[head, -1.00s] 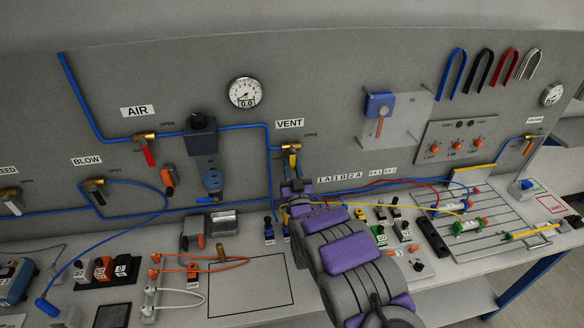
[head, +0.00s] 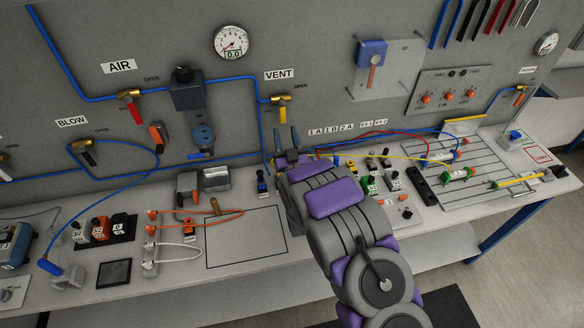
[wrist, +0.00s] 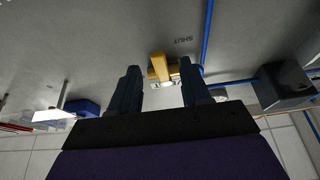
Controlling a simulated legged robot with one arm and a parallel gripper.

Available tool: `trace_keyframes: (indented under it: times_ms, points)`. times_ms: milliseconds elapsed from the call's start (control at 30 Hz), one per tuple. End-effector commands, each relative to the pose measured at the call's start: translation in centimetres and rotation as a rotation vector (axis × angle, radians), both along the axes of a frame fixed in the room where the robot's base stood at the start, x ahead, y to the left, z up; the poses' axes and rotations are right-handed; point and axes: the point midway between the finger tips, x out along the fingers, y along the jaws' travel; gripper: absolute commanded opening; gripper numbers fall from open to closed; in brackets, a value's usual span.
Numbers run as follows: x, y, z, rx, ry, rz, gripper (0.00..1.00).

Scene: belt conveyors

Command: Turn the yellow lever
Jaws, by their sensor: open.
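The yellow lever (head: 283,113) hangs down from the brass valve (head: 278,99) under the VENT sign in the head view. In the wrist view the lever (wrist: 159,68) is in the upper middle, beside an upside-down SHUT label. My gripper (head: 287,133) is open, its two fingers apart just below the lever in the head view. In the wrist view the lever shows in the gap between the fingertips of my gripper (wrist: 158,80), beyond them. Nothing is held. I cannot tell the exact distance to the lever.
A blue hose (head: 259,135) runs down just left of the lever. The AIR valve with a red lever (head: 134,112) and a dark regulator (head: 187,92) are further left. A gauge (head: 231,42) is above. Small blocks and cables lie on the bench below.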

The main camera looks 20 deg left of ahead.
Motion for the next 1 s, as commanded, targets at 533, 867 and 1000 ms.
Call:
trace_keyframes:
  times_ms: [533,867,1000]
  points:
    - [-4.9,-2.9,-3.0,-0.006,-0.002,0.002,0.47]
    - [-8.3,-4.7,-4.6,-0.006,0.006,0.003,0.47]
    - [-9.0,-5.3,-4.8,-0.004,0.004,0.003,0.47]
